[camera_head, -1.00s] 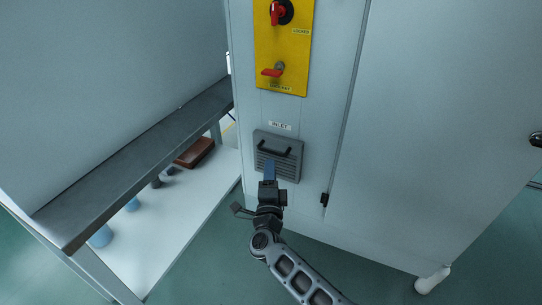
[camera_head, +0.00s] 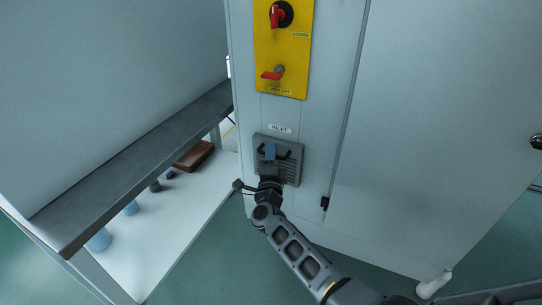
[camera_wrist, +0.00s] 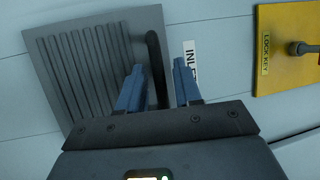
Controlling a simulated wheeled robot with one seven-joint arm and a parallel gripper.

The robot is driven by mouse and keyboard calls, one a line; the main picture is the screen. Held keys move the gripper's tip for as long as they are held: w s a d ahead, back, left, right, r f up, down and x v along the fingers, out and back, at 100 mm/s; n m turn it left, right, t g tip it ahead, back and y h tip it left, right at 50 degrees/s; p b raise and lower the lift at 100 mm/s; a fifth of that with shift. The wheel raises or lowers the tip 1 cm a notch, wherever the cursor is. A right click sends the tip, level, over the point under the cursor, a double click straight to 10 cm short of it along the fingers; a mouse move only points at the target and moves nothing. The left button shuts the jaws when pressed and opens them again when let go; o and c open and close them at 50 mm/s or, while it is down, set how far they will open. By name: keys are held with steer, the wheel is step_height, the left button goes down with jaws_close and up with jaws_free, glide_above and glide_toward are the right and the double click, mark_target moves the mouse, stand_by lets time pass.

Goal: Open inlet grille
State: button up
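The inlet grille (camera_head: 291,172) is a grey slatted panel low on the cabinet, under an "INLET" label (camera_head: 281,128). It sits flush in the cabinet face and looks closed. It also shows in the wrist view (camera_wrist: 80,62), with its black bar handle (camera_wrist: 156,62) beside the label. My gripper (camera_head: 269,151) is in front of the handle. In the wrist view my gripper (camera_wrist: 158,82) has its two blue fingers apart, with the handle's lower part between them. I cannot tell whether a finger touches the handle. In the head view the gripper hides the middle of the handle.
A yellow panel (camera_head: 292,55) with red switches is above the grille. A dark-edged bench (camera_head: 140,150) stands left, with a brown box (camera_head: 194,155) and blue items on its lower shelf. The wide cabinet door (camera_head: 430,120) is to the right, with a black latch (camera_head: 324,202).

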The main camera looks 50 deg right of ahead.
jaws_close()
steer(key=shift+f, duration=0.1)
stand_by(0.4)
